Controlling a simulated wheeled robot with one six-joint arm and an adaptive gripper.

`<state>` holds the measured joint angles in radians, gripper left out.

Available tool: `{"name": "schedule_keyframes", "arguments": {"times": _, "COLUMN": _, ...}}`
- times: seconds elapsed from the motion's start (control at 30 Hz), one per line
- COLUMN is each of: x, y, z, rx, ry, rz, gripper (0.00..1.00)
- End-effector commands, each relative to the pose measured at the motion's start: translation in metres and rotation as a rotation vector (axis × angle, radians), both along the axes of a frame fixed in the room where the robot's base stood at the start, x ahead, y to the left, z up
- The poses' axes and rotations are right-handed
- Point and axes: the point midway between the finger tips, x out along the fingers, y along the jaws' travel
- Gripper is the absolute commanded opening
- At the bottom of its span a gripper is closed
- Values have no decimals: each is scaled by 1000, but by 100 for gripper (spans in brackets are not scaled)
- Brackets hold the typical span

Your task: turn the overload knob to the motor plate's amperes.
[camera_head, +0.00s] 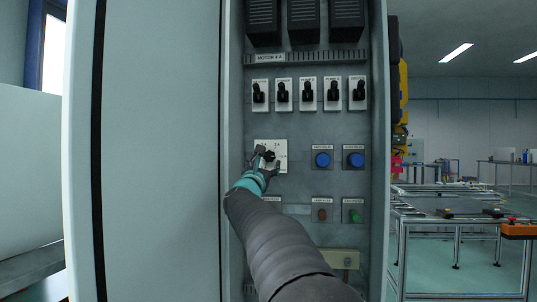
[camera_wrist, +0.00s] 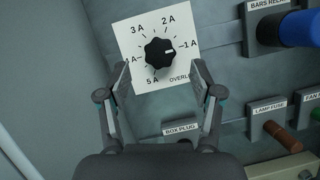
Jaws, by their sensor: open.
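The black overload knob (camera_wrist: 159,53) sits on a white dial plate (camera_wrist: 142,29) marked 1 A to 5 A in the wrist view. Its white pointer line faces right, toward the 1 A mark. My gripper (camera_wrist: 162,76) is open, with a finger on each side of the knob's lower part; I see no contact. In the head view, the gripper (camera_head: 266,163) reaches the knob (camera_head: 269,156) and partly covers the dial plate (camera_head: 281,147). The motor plate (camera_head: 270,58) above the switches reads "MOTOR 4 A".
A row of black toggle switches (camera_head: 306,94) is above the dial. The cabinet's side wall (camera_head: 378,150) bounds the panel on the right.

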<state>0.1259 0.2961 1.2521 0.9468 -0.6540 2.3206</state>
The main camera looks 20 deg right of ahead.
Motion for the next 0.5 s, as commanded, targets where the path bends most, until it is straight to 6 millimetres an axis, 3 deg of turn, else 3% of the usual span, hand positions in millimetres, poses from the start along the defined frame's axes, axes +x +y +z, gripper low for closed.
{"name": "schedule_keyframes", "arguments": {"times": 0.2, "x": 24, "y": -20, "z": 15, "rx": 1, "ry": 1, "rz": -1, "gripper": 65}}
{"name": "schedule_keyframes", "arguments": {"times": 0.5, "x": 36, "y": -29, "z": 18, "rx": -1, "ry": 1, "rz": 1, "gripper": 65}}
